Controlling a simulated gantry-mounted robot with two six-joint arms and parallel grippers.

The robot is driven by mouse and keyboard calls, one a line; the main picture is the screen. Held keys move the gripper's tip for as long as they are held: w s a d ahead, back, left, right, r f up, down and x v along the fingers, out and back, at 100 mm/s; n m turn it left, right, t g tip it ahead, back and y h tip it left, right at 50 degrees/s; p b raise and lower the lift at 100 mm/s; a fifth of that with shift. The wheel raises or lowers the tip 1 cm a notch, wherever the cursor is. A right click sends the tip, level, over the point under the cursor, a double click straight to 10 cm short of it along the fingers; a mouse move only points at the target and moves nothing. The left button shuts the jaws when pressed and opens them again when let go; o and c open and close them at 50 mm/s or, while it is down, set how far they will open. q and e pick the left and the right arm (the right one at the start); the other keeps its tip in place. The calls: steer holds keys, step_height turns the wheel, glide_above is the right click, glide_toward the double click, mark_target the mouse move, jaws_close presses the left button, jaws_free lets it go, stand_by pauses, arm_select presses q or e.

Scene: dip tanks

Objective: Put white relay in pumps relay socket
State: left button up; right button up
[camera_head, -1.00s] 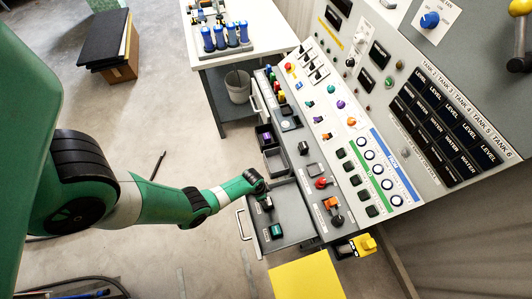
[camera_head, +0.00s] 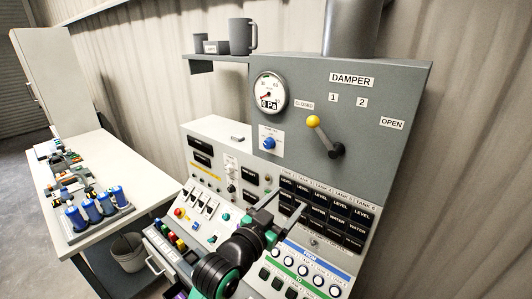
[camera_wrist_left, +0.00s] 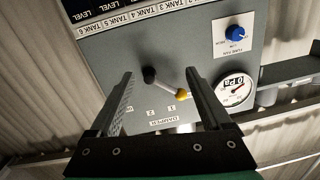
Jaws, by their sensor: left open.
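I cannot make out a white relay or a pumps relay socket in either current view. My left gripper (camera_head: 284,208) is raised in front of the control panel (camera_head: 219,190), near the black tank indicator block. In the left wrist view my left gripper (camera_wrist_left: 160,74) is open, with nothing between its fingers. Beyond the fingers is the damper lever, its yellow knob (camera_wrist_left: 181,95) showing between them at a distance. My left arm hides part of the lower panel. My right gripper is not in view.
The grey damper cabinet (camera_head: 405,90) rises behind the panel, with a gauge (camera_head: 270,93), a blue knob (camera_head: 269,143) and the damper lever (camera_head: 323,135). A side bench (camera_head: 95,150) holds blue cylinders (camera_head: 92,210) and small parts. A bucket (camera_head: 128,250) stands below it.

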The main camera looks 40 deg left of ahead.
arm_select(q)
steer(key=s+d+r+t+h, duration=0.1)
steer(key=s+d+r+t, duration=0.2)
steer(key=r, duration=0.7)
steer(key=s+d+r+t+h, duration=0.15)
steer(key=s+d+r, duration=0.25)
steer(key=r, duration=0.5)
steer(key=s+d+r+t+h, duration=0.1)
steer(key=s+r+t, duration=0.1)
steer(key=s+r, duration=0.3)
steer(key=s+d+r+t, duration=0.2)
steer(key=s+r+t, duration=0.1)
steer(key=s+r, duration=0.3)
steer(key=shift+s+d+r+m+t+h, duration=0.25)
steer(key=shift+s+r+m+t+h, duration=0.1)
steer(key=shift+r, duration=0.25)
steer(key=shift+w, duration=0.1)
